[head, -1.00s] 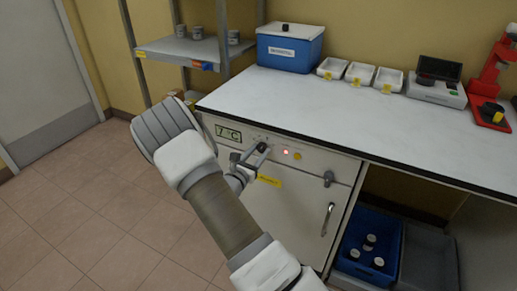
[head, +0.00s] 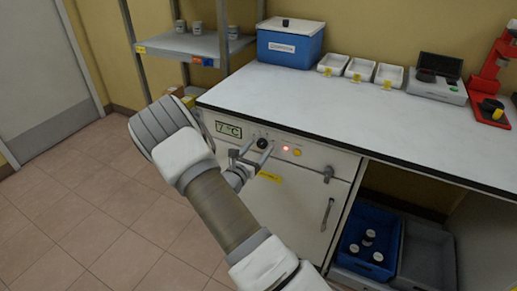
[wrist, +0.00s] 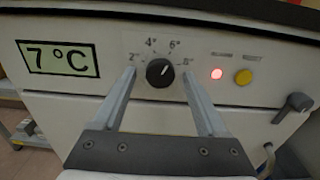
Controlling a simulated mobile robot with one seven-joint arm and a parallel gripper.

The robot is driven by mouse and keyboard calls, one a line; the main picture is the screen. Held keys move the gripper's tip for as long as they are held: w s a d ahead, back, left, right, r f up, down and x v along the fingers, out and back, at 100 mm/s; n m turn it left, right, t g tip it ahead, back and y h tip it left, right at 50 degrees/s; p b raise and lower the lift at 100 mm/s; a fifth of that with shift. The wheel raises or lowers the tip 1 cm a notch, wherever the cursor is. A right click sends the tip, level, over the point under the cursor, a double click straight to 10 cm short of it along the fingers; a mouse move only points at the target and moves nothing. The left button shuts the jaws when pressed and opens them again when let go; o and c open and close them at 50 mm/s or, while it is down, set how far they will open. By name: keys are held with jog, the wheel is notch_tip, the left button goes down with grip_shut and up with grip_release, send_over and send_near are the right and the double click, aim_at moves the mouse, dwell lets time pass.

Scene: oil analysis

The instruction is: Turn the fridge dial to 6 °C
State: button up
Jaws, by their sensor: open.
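The black round fridge dial (wrist: 160,72) sits on the white front panel, between marks 2, 4, 6 and 8. Its white pointer line leans up and right, roughly towards the 6 mark. The dial also shows in the head view (head: 262,143). In the head view my gripper (head: 252,153) is in front of the panel.
Right of the dial are a lit red lamp (wrist: 217,73), a yellow button (wrist: 243,77) and a dark latch (wrist: 293,107). The white worktop (head: 330,105) overhangs the panel. A blue crate (head: 345,262) with several jars stands at lower right. Floor at left is clear.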

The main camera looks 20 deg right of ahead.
jog(key=p+v, duration=0.2)
jog(key=v, duration=1.5)
jog(key=shift+s+a+p, duration=0.2)
jog(key=shift+p, duration=0.15)
